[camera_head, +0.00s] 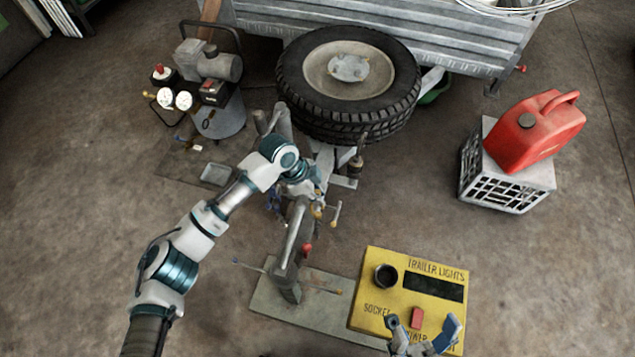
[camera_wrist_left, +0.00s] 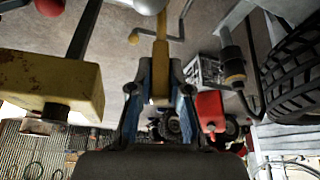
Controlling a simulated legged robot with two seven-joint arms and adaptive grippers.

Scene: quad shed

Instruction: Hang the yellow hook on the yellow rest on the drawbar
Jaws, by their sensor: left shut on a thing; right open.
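My left gripper (camera_wrist_left: 158,92) is shut on a yellow bar-shaped piece, the yellow hook (camera_wrist_left: 160,72), between its blue pads in the left wrist view. In the head view this gripper (camera_head: 305,193) is low over the grey drawbar (camera_head: 296,240), and its fingers are hard to make out. A small yellow part (camera_head: 318,211) shows beside the drawbar near the gripper; I cannot tell if it is the hook or the rest. The hook's far end is not clear, nor is any contact with the rest. My right gripper (camera_head: 425,333) is open and empty at the bottom edge, by the yellow box.
A yellow trailer-lights box (camera_head: 369,262) with a black socket stands right of the drawbar; it also shows in the left wrist view (camera_wrist_left: 50,80). A spare tyre (camera_head: 400,95), compressor (camera_head: 215,75) and white crate (camera_head: 505,195) with a red fuel can (camera_head: 535,130) stand around.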

